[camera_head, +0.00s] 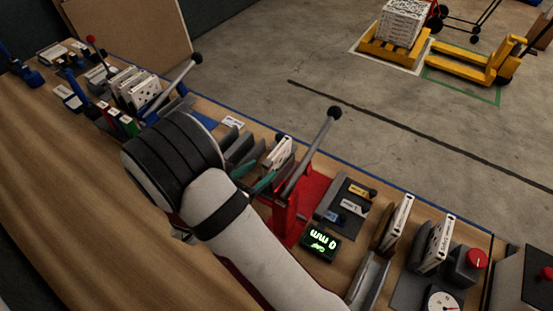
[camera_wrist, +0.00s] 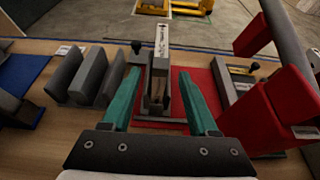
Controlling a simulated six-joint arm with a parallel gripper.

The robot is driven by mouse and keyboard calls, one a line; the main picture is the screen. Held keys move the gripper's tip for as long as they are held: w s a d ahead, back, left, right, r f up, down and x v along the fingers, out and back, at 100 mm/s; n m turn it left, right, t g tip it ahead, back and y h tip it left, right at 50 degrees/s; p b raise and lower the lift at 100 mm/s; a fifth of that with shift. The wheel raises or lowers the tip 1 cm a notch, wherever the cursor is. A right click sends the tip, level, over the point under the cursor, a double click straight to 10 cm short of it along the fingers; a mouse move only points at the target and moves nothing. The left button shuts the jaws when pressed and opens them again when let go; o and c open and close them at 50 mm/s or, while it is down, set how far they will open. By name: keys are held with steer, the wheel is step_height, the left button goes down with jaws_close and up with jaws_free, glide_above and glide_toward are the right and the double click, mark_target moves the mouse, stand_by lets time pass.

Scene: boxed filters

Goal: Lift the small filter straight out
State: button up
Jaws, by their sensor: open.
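In the wrist view a slim white filter (camera_wrist: 161,42) with dark print stands upright in a grey holder (camera_wrist: 160,64) on a red base. My gripper (camera_wrist: 160,77) has two teal fingers spread apart, one on each side of the holder and filter, with visible gaps. In the head view the white filter (camera_head: 280,151) stands just beyond my gripper (camera_head: 252,175), whose teal fingers show past my arm. The filter's lower part is hidden by the holder.
A red stand (camera_head: 288,217) with a long black-knobbed lever is close to the right. Grey upright dividers (camera_wrist: 87,76) stand to the left. A green-lit display (camera_head: 321,242), a tray of small tagged pieces (camera_head: 346,206) and more white filters (camera_head: 437,242) lie farther right.

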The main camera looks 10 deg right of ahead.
mark_target(277, 157)
steer(key=x, duration=0.9)
steer(key=shift+r, duration=0.15)
jaws_close()
